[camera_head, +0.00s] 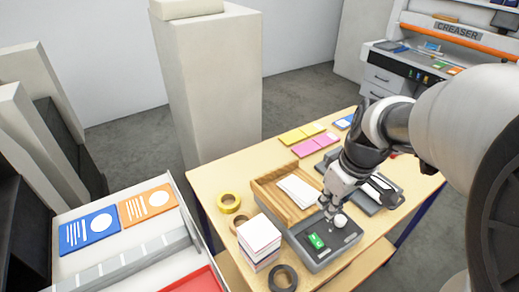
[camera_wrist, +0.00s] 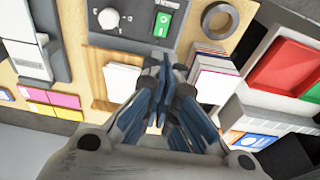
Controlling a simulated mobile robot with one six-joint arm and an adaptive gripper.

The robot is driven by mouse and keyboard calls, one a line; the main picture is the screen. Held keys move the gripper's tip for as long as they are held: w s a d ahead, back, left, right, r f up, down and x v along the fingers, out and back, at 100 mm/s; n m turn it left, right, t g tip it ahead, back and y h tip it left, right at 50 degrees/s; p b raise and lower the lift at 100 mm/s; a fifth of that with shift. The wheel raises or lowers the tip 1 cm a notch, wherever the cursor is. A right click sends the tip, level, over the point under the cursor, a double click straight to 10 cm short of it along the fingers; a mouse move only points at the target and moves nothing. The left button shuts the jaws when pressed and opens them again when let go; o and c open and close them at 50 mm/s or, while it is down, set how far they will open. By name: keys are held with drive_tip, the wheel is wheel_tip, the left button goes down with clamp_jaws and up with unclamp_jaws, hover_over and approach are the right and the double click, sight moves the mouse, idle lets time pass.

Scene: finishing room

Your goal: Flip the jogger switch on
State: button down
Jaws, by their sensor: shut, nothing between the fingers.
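The jogger's dark grey control box (camera_head: 322,258) stands at the table's front, with a green switch (camera_head: 316,241) on the left of its top and a white round knob (camera_head: 341,221) on the right. In the wrist view the green switch (camera_wrist: 163,21) and the knob (camera_wrist: 108,20) are near the top edge. I cannot tell which way the switch is set. My gripper (camera_head: 328,211) is shut and empty, pointing down above the box close to the knob, apart from the switch. Its fingers (camera_wrist: 164,68) also show in the wrist view.
A wooden tray (camera_head: 268,195) holding white paper (camera_head: 299,190) sits just behind the box. A paper stack (camera_head: 259,238), a dark tape roll (camera_head: 283,278) and a yellow roll (camera_head: 229,203) are to the left. A grey device (camera_head: 390,198) is on the right.

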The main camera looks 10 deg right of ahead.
sight(312, 235)
drive_tip(key=shift+d, duration=0.1)
drive_tip(key=shift+d, duration=0.1)
drive_tip(key=f+b, duration=0.1)
drive_tip(key=f, duration=0.3)
drive_tip(key=w+f+b, duration=0.1)
drive_tip(key=f+b, duration=0.1)
drive_tip(key=f, duration=0.3)
drive_tip(key=w+a+f+b, duration=0.1)
drive_tip(key=f+b, duration=0.1)
drive_tip(key=f, duration=0.2)
drive_tip(key=shift+w+f, duration=0.2)
drive_tip(key=shift+f, duration=0.15)
drive_tip(key=shift+p, duration=0.35)
